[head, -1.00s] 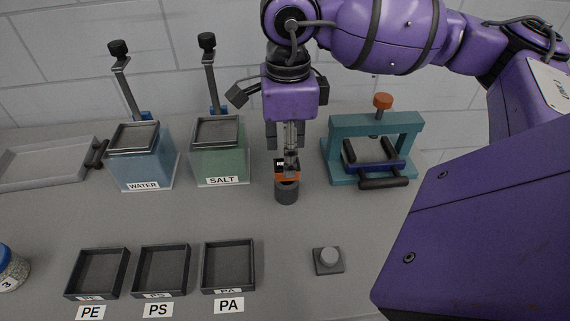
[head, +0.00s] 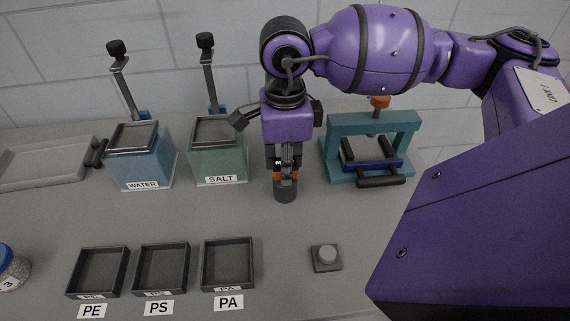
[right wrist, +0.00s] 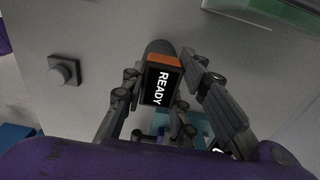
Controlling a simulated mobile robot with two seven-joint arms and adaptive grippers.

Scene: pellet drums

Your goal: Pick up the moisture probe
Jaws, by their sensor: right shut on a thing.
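The moisture probe (right wrist: 160,85) has an orange-edged head with a dark screen reading "READY" in the right wrist view. In the head view it stands upright in a dark round holder (head: 285,190), and its orange head (head: 294,175) is mostly covered by my fingers. My right gripper (head: 286,172) points down over it and is shut on the probe's head. In the right wrist view the right gripper's fingers (right wrist: 165,100) lie on both sides of the head. My left gripper is not in view.
The green SALT box (head: 219,160) and blue WATER box (head: 141,168) stand left of the probe. A teal press (head: 370,122) stands close on the right. Trays PE (head: 98,292), PS (head: 162,290) and PA (head: 228,284) and a grey button (head: 326,256) lie in front.

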